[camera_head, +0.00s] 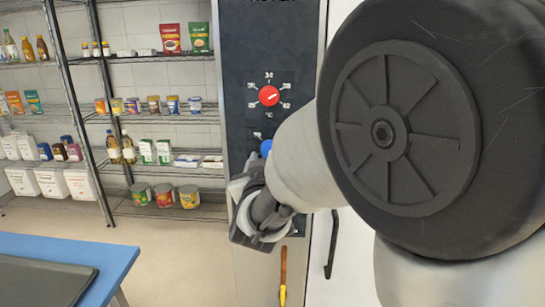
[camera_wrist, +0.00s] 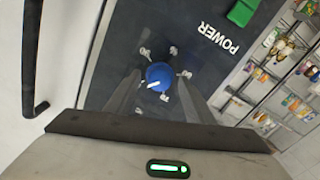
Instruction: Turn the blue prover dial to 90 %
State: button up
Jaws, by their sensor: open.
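The blue prover dial (camera_wrist: 159,74) is a round knob on the dark panel (camera_wrist: 110,45), with a white pointer line toward its lower left in the wrist view.
A red dial (camera_head: 268,96) sits above the blue one on the panel. A green switch (camera_wrist: 242,12) is beside the POWER lettering. A dark vertical handle (camera_wrist: 32,60) is on the white surface beside the panel. Stocked shelves (camera_head: 150,119) and a blue-topped table (camera_head: 110,265) stand to the left.

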jog(key=c, duration=1.1)
jog(key=shift+o, duration=0.2)
jog(key=shift+f+m+b, duration=0.15)
jog(key=shift+m+b, duration=0.25)
jog(key=shift+b, duration=0.15)
jog(key=shift+m+b, duration=7.25)
jog(key=shift+m, duration=0.35)
jog(key=o, duration=1.1)
jog(key=shift+c, duration=0.2)
